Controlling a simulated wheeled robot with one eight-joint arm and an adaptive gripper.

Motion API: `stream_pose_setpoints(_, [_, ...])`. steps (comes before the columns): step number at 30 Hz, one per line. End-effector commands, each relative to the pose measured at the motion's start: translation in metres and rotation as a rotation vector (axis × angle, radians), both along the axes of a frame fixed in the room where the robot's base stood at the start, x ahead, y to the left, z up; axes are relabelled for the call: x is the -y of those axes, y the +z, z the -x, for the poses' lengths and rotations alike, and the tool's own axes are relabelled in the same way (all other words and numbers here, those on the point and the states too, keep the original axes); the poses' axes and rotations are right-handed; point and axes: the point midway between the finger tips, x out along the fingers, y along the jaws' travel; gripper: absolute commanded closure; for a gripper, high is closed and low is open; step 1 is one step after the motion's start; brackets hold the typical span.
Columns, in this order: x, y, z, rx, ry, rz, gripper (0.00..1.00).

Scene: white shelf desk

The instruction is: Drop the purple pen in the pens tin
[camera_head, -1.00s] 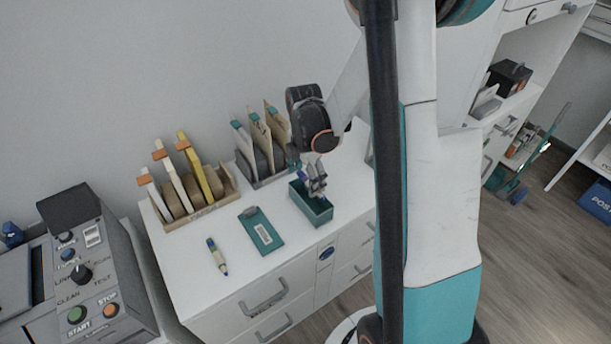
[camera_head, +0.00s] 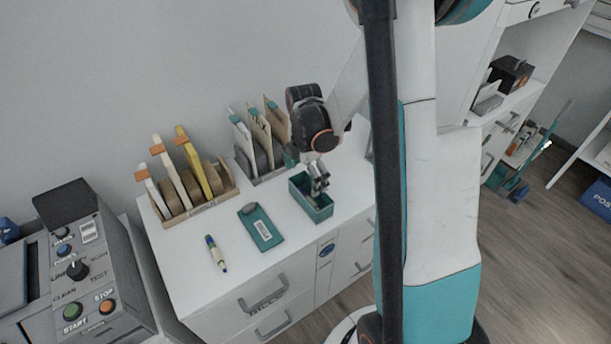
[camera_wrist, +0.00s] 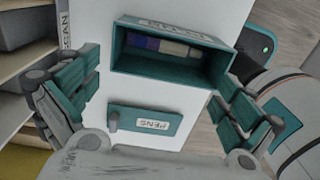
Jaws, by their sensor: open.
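The teal pens tin (camera_head: 320,213) stands open on the white desk. In the wrist view its front wall (camera_wrist: 165,76) and inside show, with the purple pen (camera_wrist: 150,43) lying inside along its length. The pen has a purple end and a pale body. My gripper (camera_head: 320,189) is over the tin with its jaws open. In the wrist view its two fingers stand wide apart to either side of the tin, with nothing between them held. The tin's teal lid (camera_head: 261,229), labelled PENS, lies flat on the desk to the left of the tin.
Another pen, pale with blue ends (camera_head: 216,253), lies left of the lid. A wooden rack (camera_head: 202,212) and a grey rack (camera_head: 262,176) of folders stand along the back wall. A control box (camera_head: 85,265) is at the left. The desk's front left is clear.

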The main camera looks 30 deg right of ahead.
Motion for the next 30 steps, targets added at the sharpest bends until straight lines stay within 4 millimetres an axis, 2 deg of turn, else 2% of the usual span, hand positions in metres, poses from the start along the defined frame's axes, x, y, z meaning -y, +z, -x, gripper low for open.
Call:
stream_pose_setpoints(5, [0.0,0.002,0.0,0.0,0.0,0.0,0.0])
stream_pose_setpoints(8, [0.0,0.011,0.0,0.0,0.0,0.0,0.0])
stream_pose_setpoints(21, [0.0,0.09,-0.002,0.0,0.0,0.0,0.0])
stream_pose_setpoints(25, [0.0,0.107,-0.003,0.0,0.0,0.0,0.0])
stream_pose_setpoints(30, [0.0,0.118,-0.003,0.0,0.0,0.0,0.0])
